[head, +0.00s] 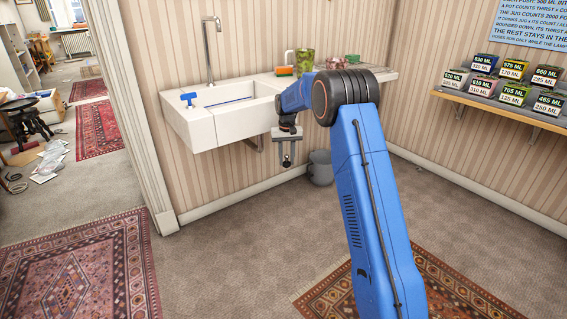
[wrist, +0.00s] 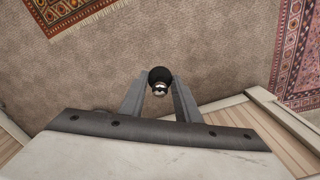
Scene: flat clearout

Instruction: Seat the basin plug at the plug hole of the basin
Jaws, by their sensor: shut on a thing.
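The white basin (head: 202,130) hangs on the striped wall at the left, under a tall metal tap (head: 210,45). Its inside shows only in part, and I cannot see the plug hole. My gripper (head: 287,162) hangs in front of and below the right end of the basin, apart from it. In the wrist view my gripper (wrist: 160,90) is shut on the basin plug (wrist: 160,75), a small round black piece with a shiny metal part. Carpet floor lies beneath it in that view.
A blue lever (head: 188,97) sits on the basin's left front. A green patterned cup (head: 305,59) and other small things stand on the ledge right of the basin. A grey bucket (head: 320,168) is on the floor below. A wall shelf (head: 500,105) holds several labelled boxes.

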